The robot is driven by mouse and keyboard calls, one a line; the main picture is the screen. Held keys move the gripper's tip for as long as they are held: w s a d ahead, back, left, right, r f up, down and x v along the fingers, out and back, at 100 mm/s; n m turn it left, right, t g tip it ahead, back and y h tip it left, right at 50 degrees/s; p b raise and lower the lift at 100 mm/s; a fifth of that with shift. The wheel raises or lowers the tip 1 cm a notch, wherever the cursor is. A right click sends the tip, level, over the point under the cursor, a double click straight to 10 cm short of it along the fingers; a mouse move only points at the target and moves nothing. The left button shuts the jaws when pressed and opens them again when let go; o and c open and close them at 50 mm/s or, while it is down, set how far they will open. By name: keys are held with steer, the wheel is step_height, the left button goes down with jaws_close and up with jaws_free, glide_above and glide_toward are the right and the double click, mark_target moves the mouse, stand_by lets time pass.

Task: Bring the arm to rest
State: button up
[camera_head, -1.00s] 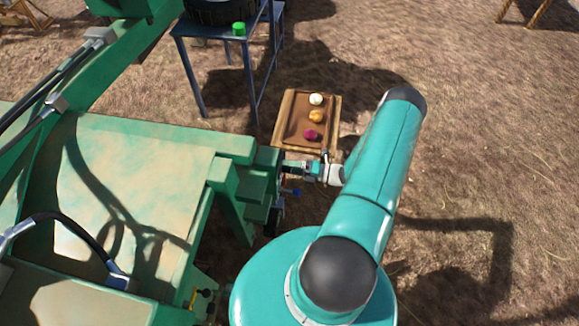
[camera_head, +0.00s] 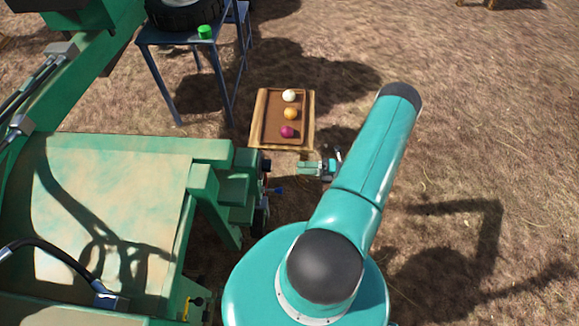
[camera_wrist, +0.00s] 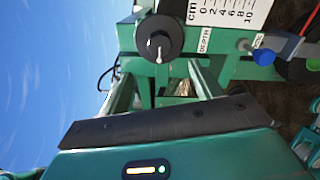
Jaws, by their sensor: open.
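My teal arm (camera_head: 375,150) reaches forward in the head view, its far end beside the green machine (camera_head: 125,165). My gripper (camera_head: 300,168) is small there and points left at the machine's end, with a gap of bare ground between. In the wrist view, the two green fingers of my gripper (camera_wrist: 162,78) stand apart with nothing held between them. Beyond them, the machine's green front carries a black round knob (camera_wrist: 158,39), a white centimetre scale (camera_wrist: 228,10) marked DEPTH and a blue-tipped lever (camera_wrist: 264,57).
A wooden tray (camera_head: 256,120) holding a white, an orange and a purple onion lies on the ground just beyond my gripper. Open dirt ground (camera_head: 490,130) lies to the right.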

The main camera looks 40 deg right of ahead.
steer(key=shift+s+d, duration=0.4)
steer(key=shift+s, duration=0.1)
steer(key=w+a+r+n+g+h, duration=0.1)
steer(key=w+a+r+n+g, duration=0.3)
steer(key=r+n, duration=0.45)
steer(key=w+a+r+n+g+h, duration=0.15)
steer(key=a+r+n+g, duration=0.4)
steer(key=r, duration=0.55)
steer(key=w+a+r+n+g+h, duration=0.1)
steer(key=w+a+r+n+g, duration=0.3)
steer(key=r+n, duration=0.45)
steer(key=s+a+r+n+t+h, duration=0.2)
steer(key=s+a+r+n+h, duration=0.2)
steer(key=a+r+n, duration=0.4)
steer(key=s+a+r+n+t+h, duration=0.3)
steer(key=s+a+r+n, duration=0.4)
steer(key=r+n, duration=0.5)
steer(key=shift+a+t+h, duration=0.35)
steer(key=shift+a+h, duration=0.15)
steer(key=shift+h, duration=0.25)
